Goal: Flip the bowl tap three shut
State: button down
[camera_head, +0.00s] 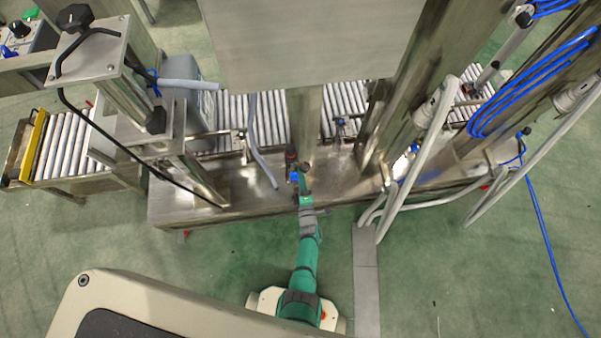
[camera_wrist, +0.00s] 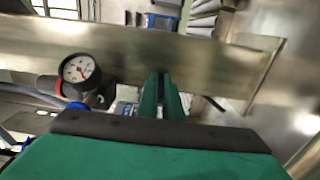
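My gripper (camera_head: 304,172) reaches over the steel machine base at the foot of a square post. In the wrist view its two green fingers (camera_wrist: 160,76) lie close together, with only a thin dark gap and nothing visible between them. A small blue part (camera_head: 294,177), perhaps a tap handle, shows just left of the gripper in the head view. In the wrist view a blue part (camera_wrist: 77,105) sits under a round pressure gauge (camera_wrist: 78,69), left of the fingers and apart from them. I cannot tell which tap is number three or how its lever stands.
The steel base plate (camera_head: 240,203) runs along the machine's front, with a roller conveyor (camera_head: 232,110) behind it. A square steel post (camera_head: 304,115) stands beyond the gripper. A grey hose (camera_head: 262,160) hangs left of it; pale pipes (camera_head: 405,190) stand right. The green floor in front is mostly open.

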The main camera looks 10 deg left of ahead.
jog(key=shift+r+m+h, duration=0.1)
jog(key=shift+m+h, duration=0.2)
jog(key=shift+h, duration=0.1)
jog(key=shift+s+a+r+m+t+h, duration=0.15)
jog(key=shift+m+t+h, duration=0.1)
jog(key=shift+m+h, duration=0.55)
jog(key=shift+s+a+m+t+h, duration=0.1)
jog(key=shift+s+m+t+h, duration=0.15)
jog(key=shift+m+h, duration=0.6)
jog(key=shift+s+a+r+m+t+h, duration=0.15)
jog(key=shift+m+t+h, duration=0.2)
jog(key=shift+h, duration=0.9)
jog(key=m+h, duration=0.1)
jog(key=h, duration=0.1)
jog(key=m+g+h, duration=0.1)
jog(key=m+h, duration=0.1)
jog(key=h, duration=0.1)
jog(key=m+g+h, duration=0.1)
jog(key=m+h, duration=0.1)
jog(key=h, duration=0.1)
jog(key=shift+s+d+f, duration=0.1)
jog(key=shift+f, duration=0.15)
jog(key=shift+s+d, duration=0.1)
jog(key=shift+d, duration=0.05)
jog(key=c, duration=2.2)
grip_release()
